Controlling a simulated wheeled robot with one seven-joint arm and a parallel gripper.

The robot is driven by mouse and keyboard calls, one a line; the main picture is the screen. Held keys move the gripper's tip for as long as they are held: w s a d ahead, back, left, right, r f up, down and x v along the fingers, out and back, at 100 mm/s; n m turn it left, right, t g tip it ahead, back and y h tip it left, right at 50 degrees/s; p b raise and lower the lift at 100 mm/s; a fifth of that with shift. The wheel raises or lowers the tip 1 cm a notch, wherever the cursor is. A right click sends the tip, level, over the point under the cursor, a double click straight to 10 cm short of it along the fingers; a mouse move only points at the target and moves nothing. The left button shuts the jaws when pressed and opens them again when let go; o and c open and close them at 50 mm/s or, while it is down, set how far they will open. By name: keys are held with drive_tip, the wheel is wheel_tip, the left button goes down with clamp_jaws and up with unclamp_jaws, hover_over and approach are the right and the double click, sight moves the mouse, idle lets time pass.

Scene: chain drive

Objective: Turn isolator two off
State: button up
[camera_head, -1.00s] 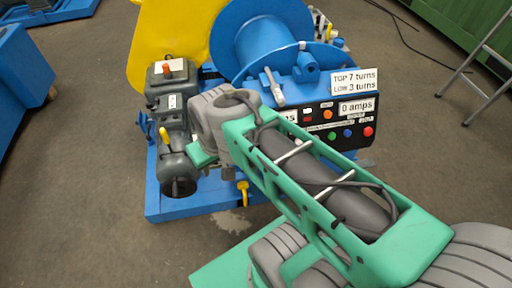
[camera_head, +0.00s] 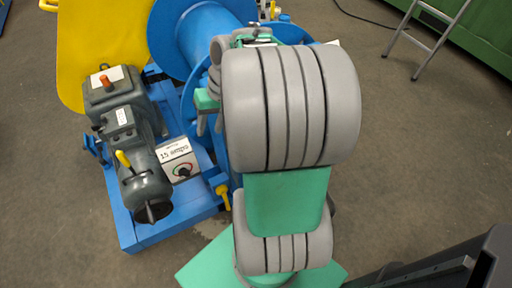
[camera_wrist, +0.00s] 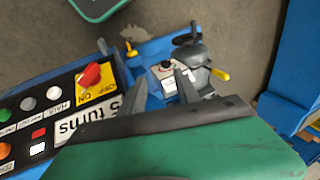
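In the wrist view a red rotary switch (camera_wrist: 88,76) sits on a yellow plate marked OFF and ON, at the end of a black control panel (camera_wrist: 42,104). No number shows on it, and I cannot read its setting. My gripper (camera_wrist: 163,80) has two dark fingers apart with nothing between them. They appear to the right of the red switch, not touching it. In the head view my arm hides the control panel and most of the gripper.
The grey motor (camera_head: 118,120) with a yellow lever (camera_head: 123,158) stands left on the blue base frame. A small dial box (camera_head: 181,162) and a yellow handle (camera_head: 222,192) are near it. The blue drum (camera_head: 190,35) is behind. A ladder (camera_head: 428,38) stands right; floor between is clear.

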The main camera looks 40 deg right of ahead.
drive_tip(key=s+d+f+m, duration=0.1)
drive_tip(key=d+f, duration=0.1)
drive_tip(key=d, duration=0.1)
drive_tip(key=s+d+f+m+t+y+b, duration=0.1)
drive_tip(key=d+f, duration=0.1)
drive_tip(key=d, duration=0.2)
drive_tip(key=s+d+f+y+b, duration=0.1)
drive_tip(key=d+f, duration=0.2)
drive_tip(key=d, duration=0.1)
drive_tip(key=shift+s+d+m, duration=0.2)
drive_tip(key=shift+m, duration=0.2)
drive_tip(key=s+d+f+m+t+y+b, duration=0.1)
drive_tip(key=s+d+f+t, duration=0.15)
drive_tip(key=s+d, duration=0.25)
drive_tip(key=shift+g, duration=0.35)
drive_tip(key=b+x, duration=0.1)
drive_tip(key=x, duration=0.5)
drive_tip(key=shift+w+f+b, duration=0.3)
drive_tip(key=shift+w+b, duration=0.05)
drive_tip(key=shift+b, duration=0.05)
drive_tip(key=shift+w+a+f, duration=0.2)
drive_tip(key=shift+a+f, duration=0.05)
drive_tip(key=shift+f, duration=0.1)
clamp_jaws()
